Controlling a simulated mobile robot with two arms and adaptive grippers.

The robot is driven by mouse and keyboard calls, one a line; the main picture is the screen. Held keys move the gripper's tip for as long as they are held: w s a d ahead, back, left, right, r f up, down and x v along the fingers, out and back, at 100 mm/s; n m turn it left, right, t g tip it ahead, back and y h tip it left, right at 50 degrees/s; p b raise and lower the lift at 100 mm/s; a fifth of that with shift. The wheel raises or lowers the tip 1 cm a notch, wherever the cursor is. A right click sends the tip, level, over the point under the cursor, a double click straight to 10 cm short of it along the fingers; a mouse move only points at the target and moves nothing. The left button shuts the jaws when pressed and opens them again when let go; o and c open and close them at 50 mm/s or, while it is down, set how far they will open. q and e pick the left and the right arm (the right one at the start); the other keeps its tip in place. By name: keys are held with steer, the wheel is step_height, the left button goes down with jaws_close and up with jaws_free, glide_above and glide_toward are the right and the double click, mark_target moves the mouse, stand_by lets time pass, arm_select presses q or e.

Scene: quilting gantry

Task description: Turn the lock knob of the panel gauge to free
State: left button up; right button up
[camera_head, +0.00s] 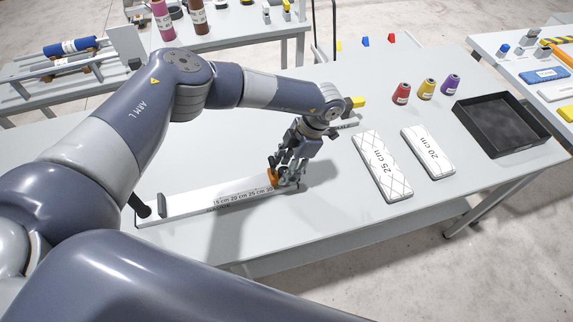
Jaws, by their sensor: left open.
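The panel gauge (192,200) is a long pale bar lying on the grey table, with "15 cm 20 cm 25 cm" and further marks along its front edge. A dark upright stop (161,205) stands near its left end, and a black handle-like part (138,205) is at that end. An orange part (272,178), possibly the lock knob, shows at the right end. My left gripper (284,180) is open, pointing down right beside the orange part. The fingers hide much of that end, so I cannot tell whether they touch it or how the knob is turned. My right gripper is not in view.
Right of the gauge lie a panel marked 25 cm (382,167) and one marked 20 cm (428,151). Red (401,94), yellow (427,89) and purple (451,84) cones stand behind. A black tray (462,108) is at right. A yellow block (355,102) sits behind my left wrist.

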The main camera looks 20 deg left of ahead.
arm_select(q)
steer(key=c, duration=1)
steer(key=shift+c, duration=0.2)
steer(key=shift+f+m+t+b, duration=0.2)
steer(key=shift+m+t+b, duration=0.1)
steer(key=shift+m+b, duration=0.55)
steer(key=shift+s+r+m+t+b, duration=0.1)
steer(key=shift+r+m+t+b, duration=0.2)
steer(key=shift+m, duration=0.35)
steer(key=shift+f, duration=0.1)
steer(key=o, duration=1)
steer(key=shift+o, duration=0.2)
steer(key=shift+y, duration=0.3)
